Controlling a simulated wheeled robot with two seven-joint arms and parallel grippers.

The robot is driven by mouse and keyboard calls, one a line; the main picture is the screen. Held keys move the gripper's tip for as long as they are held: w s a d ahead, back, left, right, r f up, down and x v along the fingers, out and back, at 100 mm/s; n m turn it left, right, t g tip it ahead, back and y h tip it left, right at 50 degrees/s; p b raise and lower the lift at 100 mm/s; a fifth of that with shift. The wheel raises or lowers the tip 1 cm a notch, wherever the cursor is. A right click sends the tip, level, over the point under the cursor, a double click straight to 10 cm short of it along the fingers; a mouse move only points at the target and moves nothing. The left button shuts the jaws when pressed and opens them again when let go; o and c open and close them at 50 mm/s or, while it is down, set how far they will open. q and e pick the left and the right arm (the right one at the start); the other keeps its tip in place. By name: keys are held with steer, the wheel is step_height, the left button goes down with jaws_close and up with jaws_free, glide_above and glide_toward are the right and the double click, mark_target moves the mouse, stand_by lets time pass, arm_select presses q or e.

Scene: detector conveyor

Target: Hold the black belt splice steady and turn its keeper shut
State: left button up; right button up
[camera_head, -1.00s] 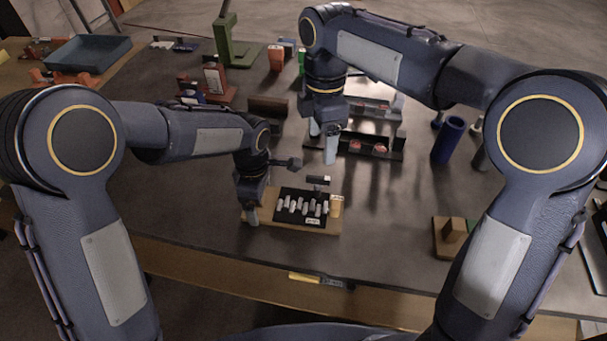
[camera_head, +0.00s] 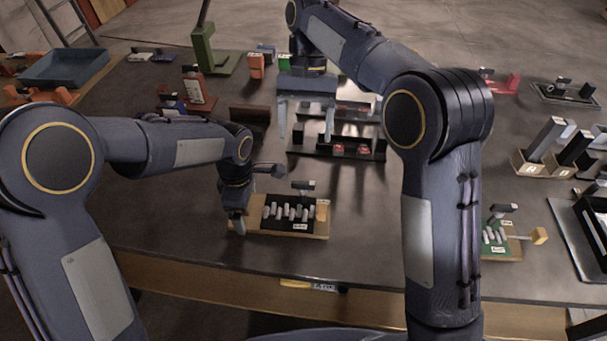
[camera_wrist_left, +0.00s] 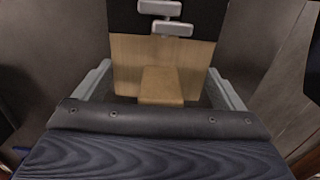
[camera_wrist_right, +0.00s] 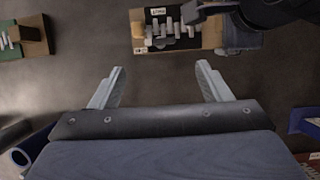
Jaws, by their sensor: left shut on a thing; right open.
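The black belt splice (camera_head: 281,216), with a row of light grey pegs, lies on a wooden board (camera_head: 254,222) near the table's front edge. A dark-topped piece on a grey post (camera_head: 303,187), perhaps the keeper, stands at its far edge; a tan block (camera_head: 322,212) is at the board's right end. My left gripper (camera_head: 238,220) is at the board's left end, shut on a wooden block (camera_wrist_left: 161,85). My right gripper (camera_head: 306,122) is open and empty, above the table beyond the splice. In the right wrist view the splice (camera_wrist_right: 160,34) lies past its fingertips.
A black rack (camera_head: 372,152) with red parts stands behind the splice. A green splice (camera_head: 494,238) with a yellow-handled piece sits at the right, partly behind my right arm. A blue tray (camera_head: 66,67) is far left. The table right of the black splice is fairly clear.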

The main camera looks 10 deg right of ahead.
mark_target(303, 182)
steer(key=x, duration=1.1)
steer(key=shift+f, duration=0.15)
steer(key=c, duration=1)
steer(key=m, duration=0.2)
steer(key=m+y, duration=0.1)
steer(key=m, duration=0.1)
steer(key=shift+s+d+m+t+y, duration=0.1)
steer(key=shift+d+m+t+y, duration=0.1)
steer(key=shift+m+t+y, duration=0.15)
steer(key=shift+s+m+t+y, duration=0.1)
steer(key=shift+m+t+y, duration=0.4)
steer(key=shift+m, duration=1.45)
